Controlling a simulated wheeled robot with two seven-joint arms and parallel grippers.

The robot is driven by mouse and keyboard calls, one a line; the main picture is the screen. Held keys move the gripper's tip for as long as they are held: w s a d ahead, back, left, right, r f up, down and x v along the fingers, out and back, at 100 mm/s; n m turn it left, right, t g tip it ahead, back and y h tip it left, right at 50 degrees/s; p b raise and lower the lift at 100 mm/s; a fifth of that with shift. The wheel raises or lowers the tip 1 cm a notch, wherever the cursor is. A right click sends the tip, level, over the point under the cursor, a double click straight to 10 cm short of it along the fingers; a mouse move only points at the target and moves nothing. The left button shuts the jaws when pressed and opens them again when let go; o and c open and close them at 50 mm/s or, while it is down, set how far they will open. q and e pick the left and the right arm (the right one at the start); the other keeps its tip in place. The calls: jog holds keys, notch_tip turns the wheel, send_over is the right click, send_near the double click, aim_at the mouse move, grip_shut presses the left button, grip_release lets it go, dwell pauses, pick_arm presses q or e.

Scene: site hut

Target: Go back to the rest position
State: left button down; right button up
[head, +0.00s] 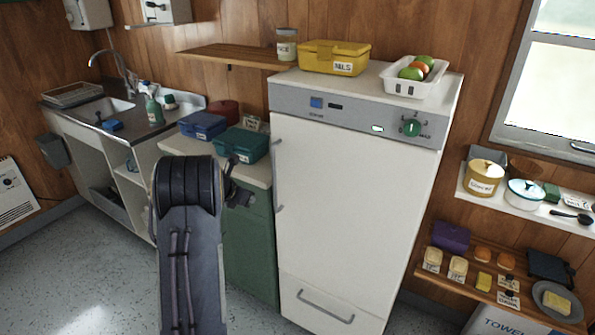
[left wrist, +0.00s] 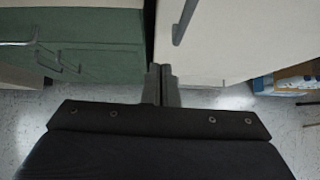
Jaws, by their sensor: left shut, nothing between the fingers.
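My left arm rises from the bottom of the head view. Its gripper (head: 240,197) is partly hidden behind my arm, in front of the green cabinet (head: 252,245) and just left of the white fridge (head: 350,205). In the left wrist view the two fingers (left wrist: 161,72) are together and empty, in front of the gap between the green cabinet (left wrist: 95,55) and the fridge door (left wrist: 220,40). I cannot tell how far the fingertips are from either one. My right gripper is in neither view.
A teal lunch box (head: 241,146) and a blue one (head: 202,125) stand on the counter by my left arm. The fridge handle (head: 276,160) is close to the gripper. A shelf (head: 505,290) with food is at the right. Floor at the left is clear.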

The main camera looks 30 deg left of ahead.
pick_arm(q)
notch_tip(320, 180, up, 8)
jog(key=f+n+t+y, duration=0.1)
jog(key=n+t+y, duration=0.1)
jog(key=n, duration=0.4)
jog(key=s+d+r+n+y, duration=0.4)
jog(key=s+r+n, duration=0.5)
jog(key=n, duration=0.7)
jog(key=s+d+f+n+g+h, duration=0.2)
jog(key=s+d+n, duration=0.6)
jog(key=s+d, duration=0.4)
jog(key=s+d+f+n+g+h, duration=0.3)
jog(key=s+d+f+n+h, duration=0.2)
jog(key=s+d, duration=0.7)
jog(key=d+n+h, duration=0.2)
jog(key=d, duration=0.4)
jog(key=shift+d+f+n+h, duration=0.2)
jog(key=shift+n+h, duration=0.1)
jog(key=shift+n, duration=0.1)
